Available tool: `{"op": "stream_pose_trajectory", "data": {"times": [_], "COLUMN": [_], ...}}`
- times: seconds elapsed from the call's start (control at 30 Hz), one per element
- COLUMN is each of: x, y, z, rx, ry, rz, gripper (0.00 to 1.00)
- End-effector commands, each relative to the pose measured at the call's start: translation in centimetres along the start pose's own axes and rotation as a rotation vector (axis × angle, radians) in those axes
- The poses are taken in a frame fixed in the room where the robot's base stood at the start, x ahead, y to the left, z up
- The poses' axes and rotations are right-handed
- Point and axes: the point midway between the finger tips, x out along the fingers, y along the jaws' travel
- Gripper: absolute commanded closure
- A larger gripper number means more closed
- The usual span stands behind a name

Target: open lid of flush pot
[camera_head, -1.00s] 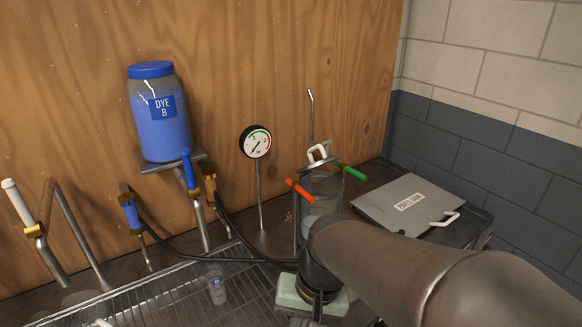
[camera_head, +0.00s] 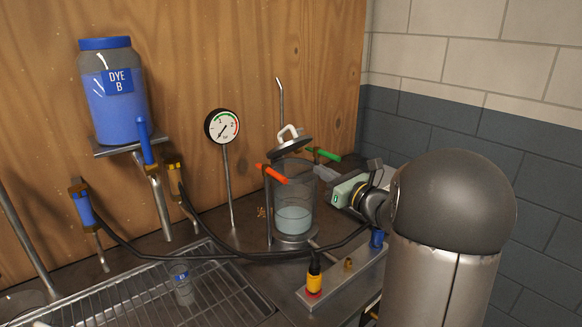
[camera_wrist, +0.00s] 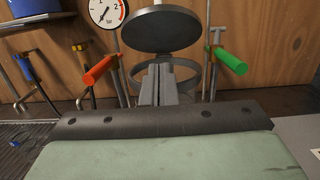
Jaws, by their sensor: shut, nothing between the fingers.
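The flush pot (camera_head: 295,203) is a clear cylinder with pale liquid low inside. Its dark round lid (camera_head: 291,145) with a white handle (camera_head: 288,133) stands tilted up above the rim. In the wrist view the lid (camera_wrist: 162,30) shows as a raised disc, with a gap between it and the pot's rim ring (camera_wrist: 187,73). My gripper (camera_head: 320,172) is at the right of the pot, near rim height. In the wrist view its fingers (camera_wrist: 158,72) are together and empty, pointing towards the rim below the lid. Whether they touch the pot cannot be told.
An orange-red handle (camera_head: 272,174) and a green handle (camera_head: 327,155) flank the pot. A pressure gauge (camera_head: 222,126) and the blue dye jar (camera_head: 110,95) are to the left. Black hoses (camera_head: 220,257) run to a valve block (camera_head: 340,285) in front. A wire rack (camera_head: 130,300) lies at lower left.

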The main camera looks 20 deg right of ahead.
Motion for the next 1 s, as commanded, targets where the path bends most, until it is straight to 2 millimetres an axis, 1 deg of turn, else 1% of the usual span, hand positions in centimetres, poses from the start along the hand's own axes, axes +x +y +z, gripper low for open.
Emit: {"op": "stream_pose_trajectory", "data": {"times": [0.07,0.17,0.4,0.6,0.77,1.0], "x": [0.3,1.6,6.1,8.8,9.8,9.9], "y": [-0.5,-0.5,-0.4,-0.4,-0.5,-0.5], "z": [0.0,0.1,0.1,0.1,0.0,0.0], "rx": [0.001,0.002,0.0,-0.002,-0.002,-0.002], "ry": [0.0,0.001,0.002,0.002,0.002,0.002], "rz": [-0.014,-0.012,-0.008,-0.01,-0.011,-0.011], "gripper": [1.0,1.0,1.0,1.0,1.0,1.0]}}
